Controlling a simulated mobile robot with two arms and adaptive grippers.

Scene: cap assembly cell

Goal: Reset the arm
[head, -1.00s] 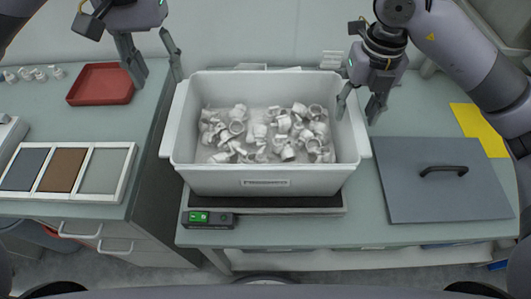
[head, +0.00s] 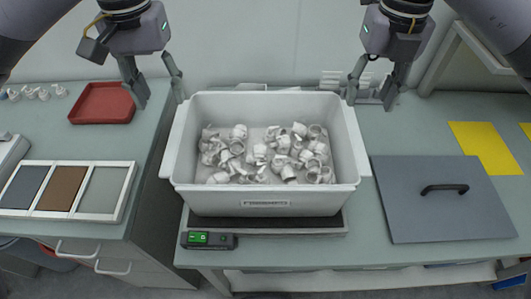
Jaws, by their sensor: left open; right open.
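My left gripper (head: 158,94) is open and empty, pointing down near the back left corner of the white bin. My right gripper (head: 369,99) is open and empty, pointing down beyond the bin's back right corner. Both arms come in from the top corners of the head view. The white bin (head: 266,203) stands between them and holds many loose white cap parts (head: 265,155). Neither gripper holds anything.
The bin stands on a black scale with a green display (head: 197,238). A grey lid with a handle (head: 440,215) and yellow sheets (head: 485,146) lie to the right. A red tray (head: 101,104), several small white parts (head: 40,93) and a three-panel frame (head: 65,189) are on the left counter.

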